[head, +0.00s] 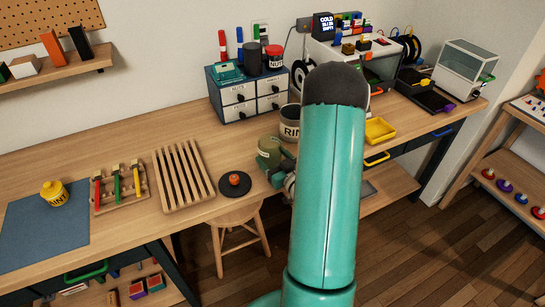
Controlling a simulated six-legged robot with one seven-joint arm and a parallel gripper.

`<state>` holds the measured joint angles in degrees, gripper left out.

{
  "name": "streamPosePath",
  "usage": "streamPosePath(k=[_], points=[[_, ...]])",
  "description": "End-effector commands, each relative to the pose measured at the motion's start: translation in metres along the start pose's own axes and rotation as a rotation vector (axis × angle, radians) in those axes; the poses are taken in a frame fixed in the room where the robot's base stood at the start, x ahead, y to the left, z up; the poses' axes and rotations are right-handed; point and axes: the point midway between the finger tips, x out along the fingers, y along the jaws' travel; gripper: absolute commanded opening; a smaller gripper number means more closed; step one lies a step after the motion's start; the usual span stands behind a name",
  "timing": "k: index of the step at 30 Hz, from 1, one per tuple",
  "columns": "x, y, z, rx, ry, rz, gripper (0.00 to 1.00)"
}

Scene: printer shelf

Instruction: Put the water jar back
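A dark round jar (291,124) with a pale label reading "RIN" stands on the bench in the head view, just left of my teal arm. It may be the water jar; its right side is hidden behind my arm. My gripper (282,178) is low at the bench's front edge, in front of that jar and mostly behind my arm. A green rounded part (268,152) shows beside it; I cannot tell whether it belongs to my wrist or is a separate thing. The fingertips are not clear.
A black round pad (235,185) with an orange item lies left of my gripper. A drawer cabinet (248,96) stands behind.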

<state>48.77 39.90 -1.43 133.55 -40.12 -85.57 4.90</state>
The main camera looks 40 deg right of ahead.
Motion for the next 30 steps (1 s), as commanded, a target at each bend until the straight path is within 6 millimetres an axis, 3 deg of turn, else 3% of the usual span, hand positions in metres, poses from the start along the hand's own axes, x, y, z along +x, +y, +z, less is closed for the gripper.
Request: streamPosePath(k=[3, 14, 17, 30], points=[[0.0, 0.0, -0.001, 0.0, 0.001, 0.0, 0.89], [-0.001, 0.0, -0.003, 0.0, 0.0, 0.001, 0.89], [-0.014, 0.0, -0.003, 0.0, -0.001, 0.001, 0.89], [-0.102, 0.001, -0.003, 0.001, -0.001, 0.003, 0.89]])
